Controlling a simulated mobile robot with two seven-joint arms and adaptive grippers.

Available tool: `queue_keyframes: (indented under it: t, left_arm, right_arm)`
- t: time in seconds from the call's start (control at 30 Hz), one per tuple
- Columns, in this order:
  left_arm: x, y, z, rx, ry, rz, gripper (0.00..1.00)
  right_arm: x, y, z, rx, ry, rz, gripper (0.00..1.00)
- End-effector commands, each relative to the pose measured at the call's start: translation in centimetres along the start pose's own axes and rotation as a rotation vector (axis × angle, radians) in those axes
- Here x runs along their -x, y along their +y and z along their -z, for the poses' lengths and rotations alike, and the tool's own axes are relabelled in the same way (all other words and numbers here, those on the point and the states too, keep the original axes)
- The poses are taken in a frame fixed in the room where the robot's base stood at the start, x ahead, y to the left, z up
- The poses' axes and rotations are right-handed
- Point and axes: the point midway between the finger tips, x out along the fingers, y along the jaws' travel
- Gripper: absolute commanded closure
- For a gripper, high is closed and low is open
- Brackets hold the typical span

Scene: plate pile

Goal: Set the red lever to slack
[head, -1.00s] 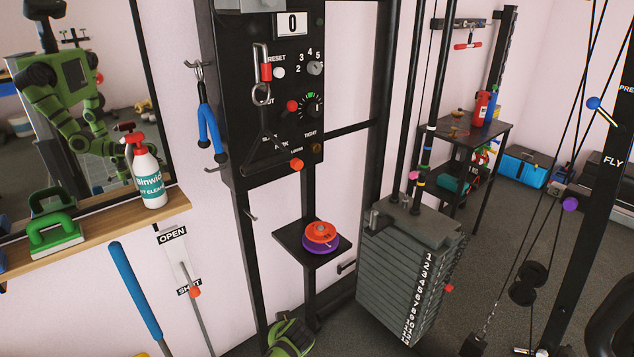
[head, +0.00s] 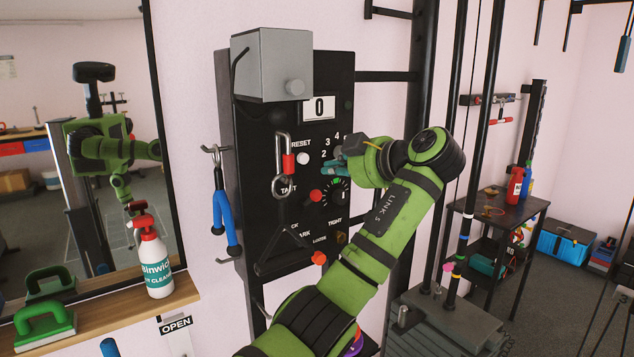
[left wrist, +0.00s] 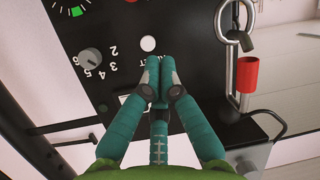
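The red lever's round knob (head: 315,196) shows on the black panel (head: 262,130) in the head view, right of the partly hidden word TAUT and above the cut-off word ending in CK. The carabiner and black handle cover part of the lettering. My left gripper (head: 343,163) is in front of the panel, above and right of the red knob and apart from it. In the left wrist view, which is turned over, its teal fingertips (left wrist: 160,64) are together and empty, close to the white reset button (left wrist: 148,43). My right gripper is not in view.
A carabiner with a red sleeve (head: 288,165) and black handle hang before the panel. An orange-red knob (head: 319,258) is lower, near LOOSE. A green-marked dial (head: 338,192) sits right of the red knob. A blue-handled item (head: 223,215) hangs left; a spray bottle (head: 152,262) stands on the shelf.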

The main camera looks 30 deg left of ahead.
Motion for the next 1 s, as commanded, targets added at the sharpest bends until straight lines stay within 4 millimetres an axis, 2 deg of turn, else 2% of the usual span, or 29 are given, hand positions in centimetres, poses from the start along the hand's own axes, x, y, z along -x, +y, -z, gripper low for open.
queue_keyframes:
  t: [0.13,0.43,0.57,0.67,1.0]
  left_arm:
    - [0.3,-0.1,1.2,0.029,0.016,0.014,1.0]
    - [0.3,-0.1,1.3,0.029,0.016,0.013,1.0]
    - [-0.5,-0.1,1.4,0.028,0.016,0.015,1.0]
    - [-1.8,-0.1,1.5,0.028,0.016,0.017,1.0]
    - [-8.9,-0.2,1.8,0.025,0.017,0.018,1.0]
  right_arm:
    - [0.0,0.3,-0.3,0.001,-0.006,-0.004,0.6]
    - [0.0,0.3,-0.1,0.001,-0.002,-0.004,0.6]
    - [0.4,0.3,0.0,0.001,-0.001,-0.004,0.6]
    - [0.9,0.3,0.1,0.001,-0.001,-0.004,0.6]
    - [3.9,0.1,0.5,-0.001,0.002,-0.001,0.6]
